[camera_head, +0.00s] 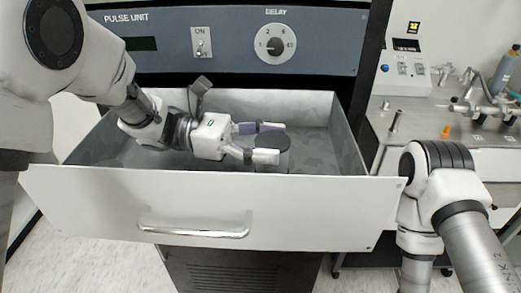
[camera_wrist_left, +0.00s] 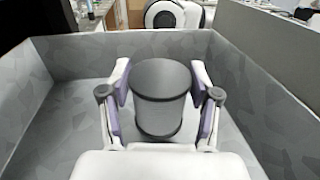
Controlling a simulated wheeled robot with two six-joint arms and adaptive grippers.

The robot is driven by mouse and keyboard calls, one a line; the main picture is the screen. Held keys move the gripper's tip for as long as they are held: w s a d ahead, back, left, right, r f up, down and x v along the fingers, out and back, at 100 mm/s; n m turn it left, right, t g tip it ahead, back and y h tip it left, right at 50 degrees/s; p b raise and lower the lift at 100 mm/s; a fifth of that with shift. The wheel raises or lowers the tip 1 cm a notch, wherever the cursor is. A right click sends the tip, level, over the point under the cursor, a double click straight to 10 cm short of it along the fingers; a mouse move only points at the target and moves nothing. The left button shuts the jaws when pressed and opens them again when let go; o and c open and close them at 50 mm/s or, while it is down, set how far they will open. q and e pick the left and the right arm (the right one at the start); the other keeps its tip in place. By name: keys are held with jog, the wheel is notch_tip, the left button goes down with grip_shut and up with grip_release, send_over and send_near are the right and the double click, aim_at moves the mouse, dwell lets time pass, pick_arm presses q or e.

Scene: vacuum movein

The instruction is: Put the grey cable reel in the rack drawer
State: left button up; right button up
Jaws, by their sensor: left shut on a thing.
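The grey cable reel (camera_head: 273,140) is a short upright cylinder with a dark top, inside the open rack drawer (camera_head: 320,213). My left gripper (camera_head: 277,143) reaches into the drawer from the left and is shut on the reel, one finger on each side. In the left wrist view the reel (camera_wrist_left: 160,105) stands between the purple-padded fingers, over the grey drawer floor (camera_wrist_left: 75,110). Whether its base touches the floor is hard to tell. My right arm is at the right, but its gripper is not in view.
The drawer's walls surround the left gripper, and its front panel carries a metal handle (camera_head: 195,232). The pulse unit panel (camera_head: 170,50) rises behind the drawer. A bench (camera_head: 425,115) with instruments stands at the right. The drawer floor around the reel looks bare.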

pick_arm(q)
notch_tip(320, 180, down, 3)
jog(key=shift+r, duration=0.15)
jog(key=shift+d, duration=0.25)
jog(key=shift+a+f, duration=0.2)
jog(key=shift+f, duration=0.05)
jog(key=o, duration=1.3)
jog(key=shift+d+r, duration=0.1)
jog(key=shift+r, duration=0.1)
jog(key=shift+r+p, duration=0.25)
jog(key=shift+p, duration=0.1)
jog(key=a, duration=0.2)
jog(key=a+b, duration=0.1)
jog(key=a, duration=0.2)
jog(key=w+a+b, duration=0.1)
jog(key=a, duration=0.1)
jog(key=shift+a+f, duration=0.25)
jog(key=shift+a, duration=0.05)
